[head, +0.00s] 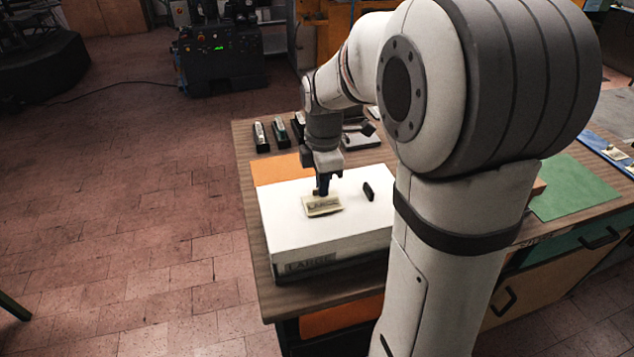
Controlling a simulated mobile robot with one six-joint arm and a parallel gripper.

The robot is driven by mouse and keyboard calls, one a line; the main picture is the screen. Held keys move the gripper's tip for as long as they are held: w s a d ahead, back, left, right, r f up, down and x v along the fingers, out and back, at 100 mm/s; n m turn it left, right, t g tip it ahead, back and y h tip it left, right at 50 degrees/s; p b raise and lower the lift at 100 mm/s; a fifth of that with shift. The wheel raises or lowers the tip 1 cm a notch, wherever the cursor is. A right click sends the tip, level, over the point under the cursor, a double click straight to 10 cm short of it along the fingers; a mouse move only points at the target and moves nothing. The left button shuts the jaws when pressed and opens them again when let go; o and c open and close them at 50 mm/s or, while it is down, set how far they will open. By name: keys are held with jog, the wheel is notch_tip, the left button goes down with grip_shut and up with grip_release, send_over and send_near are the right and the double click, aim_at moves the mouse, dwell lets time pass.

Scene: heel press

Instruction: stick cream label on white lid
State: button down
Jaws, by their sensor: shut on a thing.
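The white lid (287,232) tops a box at the front left of the wooden table. The cream label (322,208), with dark lettering, is over the middle of the lid, slightly askew. My gripper (322,192) points down at the label's far edge and is shut on it. The fingertips are small and dark here, so the exact grip is hard to see. I cannot tell whether the label's underside touches the lid all over.
A small black block (368,191) stands on the lid right of the label. Several small dark holders (279,132) stand at the table's back. An orange sheet (282,170) lies behind the box, a green mat (572,187) at right. My arm hides the table's middle.

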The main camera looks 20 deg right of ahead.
jog(key=shift+s+f, duration=0.1)
jog(key=shift+f, duration=0.35)
dwell(1.3)
jog(key=c, duration=1.5)
grip_release()
jog(key=o, duration=0.4)
jog(key=shift+o, duration=0.2)
jog(key=shift+r, duration=0.15)
jog(key=shift+r+p, duration=2.5)
jog(key=shift+r, duration=1)
